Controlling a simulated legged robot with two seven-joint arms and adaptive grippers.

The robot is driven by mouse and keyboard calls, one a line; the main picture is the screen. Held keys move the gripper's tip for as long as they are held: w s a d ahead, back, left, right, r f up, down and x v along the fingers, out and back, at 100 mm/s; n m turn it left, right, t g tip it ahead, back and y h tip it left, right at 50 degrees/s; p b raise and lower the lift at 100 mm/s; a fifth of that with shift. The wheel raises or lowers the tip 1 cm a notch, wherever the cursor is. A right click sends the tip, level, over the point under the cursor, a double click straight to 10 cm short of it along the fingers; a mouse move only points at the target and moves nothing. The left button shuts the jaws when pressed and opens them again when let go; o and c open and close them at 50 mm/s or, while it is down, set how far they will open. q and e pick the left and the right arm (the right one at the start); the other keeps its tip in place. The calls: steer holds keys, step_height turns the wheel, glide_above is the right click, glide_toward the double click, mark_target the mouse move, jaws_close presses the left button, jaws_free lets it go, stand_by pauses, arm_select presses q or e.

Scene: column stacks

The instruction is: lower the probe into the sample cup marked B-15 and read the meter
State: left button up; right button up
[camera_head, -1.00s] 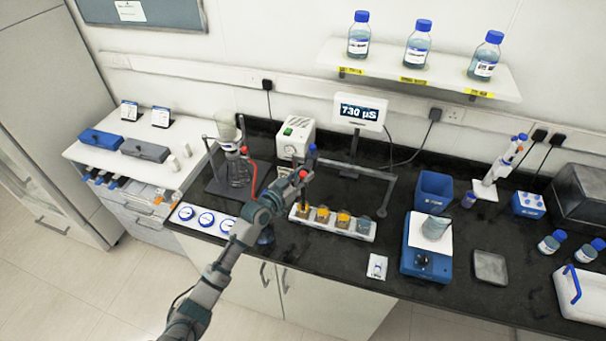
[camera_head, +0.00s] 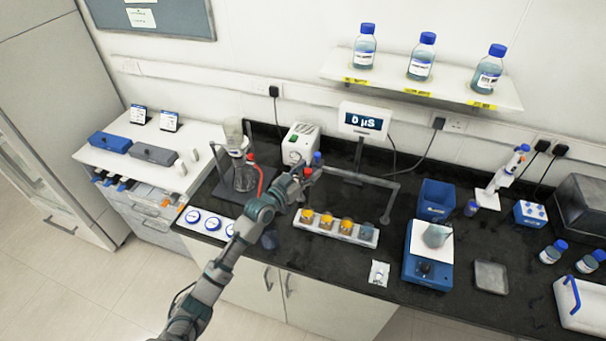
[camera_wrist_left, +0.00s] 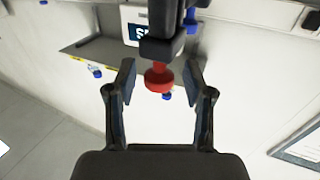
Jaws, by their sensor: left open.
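The meter (camera_head: 363,122) on its stand reads "0 µS" in the head view. A white rack (camera_head: 364,236) on the black bench holds a row of small cups: several with orange contents, such as the left one (camera_head: 307,216), and a grey-blue one (camera_head: 366,230) at the right end. Their marks are too small to read, so I cannot tell which is B-15. My left gripper (camera_head: 302,176) is behind and above the rack's left end. In the left wrist view it is open, its fingers (camera_wrist_left: 158,78) either side of a red knob (camera_wrist_left: 158,82) under a dark holder. The probe tip cannot be made out.
A grey stand arm (camera_head: 357,180) runs behind the rack. A glass flask (camera_head: 241,177) stands left of my gripper, and a white box (camera_head: 299,143) behind it. A blue stirrer (camera_head: 429,262) with a beaker stands to the right. A small packet (camera_head: 379,273) lies in front.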

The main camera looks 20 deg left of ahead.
arm_select(q)
steer(key=v, duration=1.1)
steer(key=shift+s+a, duration=0.25)
steer(key=shift+s, duration=0.1)
steer(key=shift+f, duration=0.15)
